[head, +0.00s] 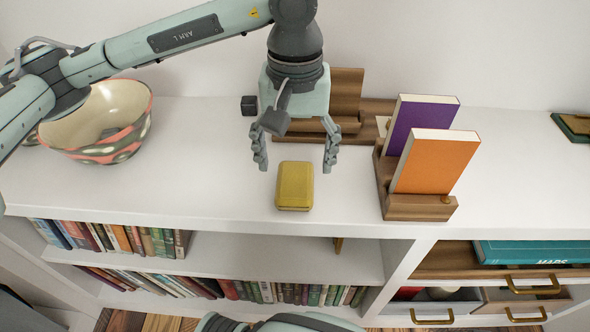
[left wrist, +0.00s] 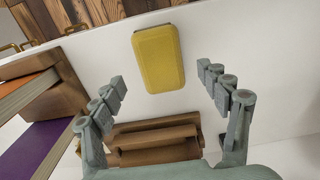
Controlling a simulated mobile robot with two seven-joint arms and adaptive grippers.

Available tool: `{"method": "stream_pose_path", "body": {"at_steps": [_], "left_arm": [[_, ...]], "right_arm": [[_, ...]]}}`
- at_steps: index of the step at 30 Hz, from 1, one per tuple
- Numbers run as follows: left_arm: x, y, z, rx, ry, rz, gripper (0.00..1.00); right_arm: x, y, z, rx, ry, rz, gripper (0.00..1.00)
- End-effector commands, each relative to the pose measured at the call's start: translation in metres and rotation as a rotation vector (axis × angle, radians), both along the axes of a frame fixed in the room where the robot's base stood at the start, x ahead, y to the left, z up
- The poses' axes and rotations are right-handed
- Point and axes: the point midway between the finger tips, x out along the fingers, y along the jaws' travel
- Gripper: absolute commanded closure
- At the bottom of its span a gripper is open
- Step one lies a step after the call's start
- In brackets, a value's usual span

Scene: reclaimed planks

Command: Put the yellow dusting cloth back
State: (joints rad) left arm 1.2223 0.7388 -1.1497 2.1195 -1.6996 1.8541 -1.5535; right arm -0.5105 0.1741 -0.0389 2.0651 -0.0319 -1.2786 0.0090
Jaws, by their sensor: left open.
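The yellow thing (head: 295,186), a rounded, flat-topped block that I take for the folded dusting cloth, lies on the white shelf top (head: 350,200) near its front edge. In the left wrist view the yellow cloth (left wrist: 158,58) lies just beyond and between the fingertips. My left gripper (head: 295,165) is open and empty, pointing down, with its fingers spread to either side just behind the cloth. The gap between fingers and cloth is hard to judge. My right gripper is in neither view.
A wooden holder (head: 420,207) with a purple book (head: 418,115) and an orange book (head: 437,163) stands right of the cloth. A wooden stand (head: 347,90) and small dark cube (head: 249,105) are behind the gripper. A patterned bowl (head: 105,125) stands left. Books fill lower shelves.

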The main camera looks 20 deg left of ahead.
Motion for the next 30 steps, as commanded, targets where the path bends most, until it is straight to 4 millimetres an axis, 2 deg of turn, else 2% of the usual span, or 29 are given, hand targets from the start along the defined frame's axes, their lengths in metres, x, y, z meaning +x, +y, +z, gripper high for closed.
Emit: {"method": "stream_pose_path", "body": {"at_steps": [1, 6, 12, 18, 30], "left_arm": [[0.001, 0.0, 0.012, 0.0, -0.006, -0.001, 0.24], [0.001, 0.0, 0.049, -0.001, -0.005, 0.0, 0.24], [0.001, 0.0, 0.076, 0.0, -0.002, 0.0, 0.24], [0.0, 0.0, 0.083, 0.001, 0.0, 0.001, 0.24], [0.0, 0.0, 0.083, 0.001, 0.0, 0.0, 0.24]], "right_arm": [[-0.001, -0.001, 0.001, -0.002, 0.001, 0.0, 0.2], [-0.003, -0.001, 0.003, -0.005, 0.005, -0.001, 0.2], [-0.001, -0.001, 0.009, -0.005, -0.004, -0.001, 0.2], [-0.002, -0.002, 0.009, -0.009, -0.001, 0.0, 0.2], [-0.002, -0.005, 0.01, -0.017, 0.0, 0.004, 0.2]]}}
